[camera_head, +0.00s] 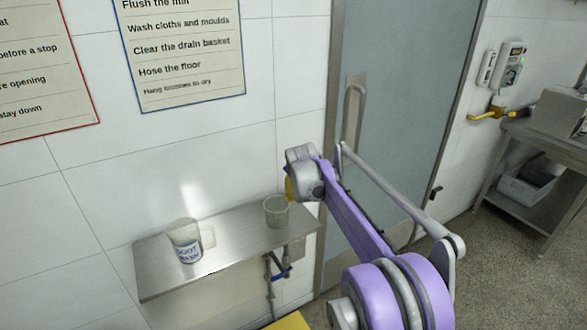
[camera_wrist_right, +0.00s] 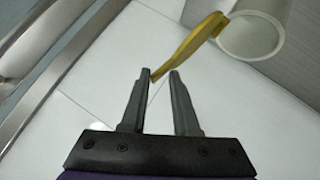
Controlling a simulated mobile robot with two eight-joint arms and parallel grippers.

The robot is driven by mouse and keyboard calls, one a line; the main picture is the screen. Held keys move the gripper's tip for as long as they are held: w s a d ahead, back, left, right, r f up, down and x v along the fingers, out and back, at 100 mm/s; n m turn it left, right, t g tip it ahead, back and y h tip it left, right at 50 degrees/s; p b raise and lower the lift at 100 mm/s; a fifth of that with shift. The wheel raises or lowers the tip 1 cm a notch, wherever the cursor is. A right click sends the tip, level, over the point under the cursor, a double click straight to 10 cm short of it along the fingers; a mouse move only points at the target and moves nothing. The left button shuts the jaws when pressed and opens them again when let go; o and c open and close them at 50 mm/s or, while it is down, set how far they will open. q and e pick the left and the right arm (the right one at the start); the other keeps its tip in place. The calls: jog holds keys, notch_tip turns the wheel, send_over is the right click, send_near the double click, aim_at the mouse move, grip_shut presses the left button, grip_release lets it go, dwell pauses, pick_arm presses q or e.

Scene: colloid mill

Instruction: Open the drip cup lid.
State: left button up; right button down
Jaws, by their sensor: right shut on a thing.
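The drip cup (camera_head: 277,212) stands at the right end of the steel shelf in the head view. In the right wrist view the pale cup (camera_wrist_right: 250,38) is at top right, with its round mouth uncovered. The yellow lid (camera_wrist_right: 190,50) stands edge-on beside the cup's rim, tilted away from the mouth. A bit of yellow (camera_head: 289,188) also shows above the cup in the head view, beside my right wrist. My right gripper (camera_wrist_right: 162,76) is shut on the lid's lower end, between its fingertips. My left gripper is out of view.
A labelled pail (camera_head: 185,241) stands on the shelf (camera_head: 222,256), left of the cup. A grey door (camera_head: 400,100) with a metal handle (camera_head: 354,110) is right of the shelf. A blue valve handle (camera_head: 283,273) sits below. The shelf between the containers is clear.

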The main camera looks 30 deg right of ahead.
jog(key=shift+s+d+f, duration=0.1)
jog(key=shift+s+f, duration=0.05)
jog(key=shift+f, duration=0.05)
jog(key=c, duration=1.1)
grip_release()
jog(key=shift+o, duration=0.5)
jog(key=shift+d, duration=0.1)
jog(key=v, duration=1)
jog(key=shift+s+r, duration=0.2)
jog(key=shift+s, duration=0.05)
jog(key=s+a+f+g+y, duration=0.1)
jog(key=s+a+f, duration=0.6)
jog(key=s, duration=0.3)
jog(key=s+a+f+m+g+y, duration=0.1)
jog(key=s+a+f+y, duration=0.1)
jog(key=s+a+f, duration=0.5)
jog(key=s+a+f+g+y, duration=0.1)
jog(key=s+a+f+y, duration=0.1)
jog(key=s+a+f, duration=0.5)
jog(key=s+a, duration=0.3)
jog(key=s, duration=0.3)
jog(key=shift+f+m, duration=0.35)
jog(key=shift+m, duration=0.05)
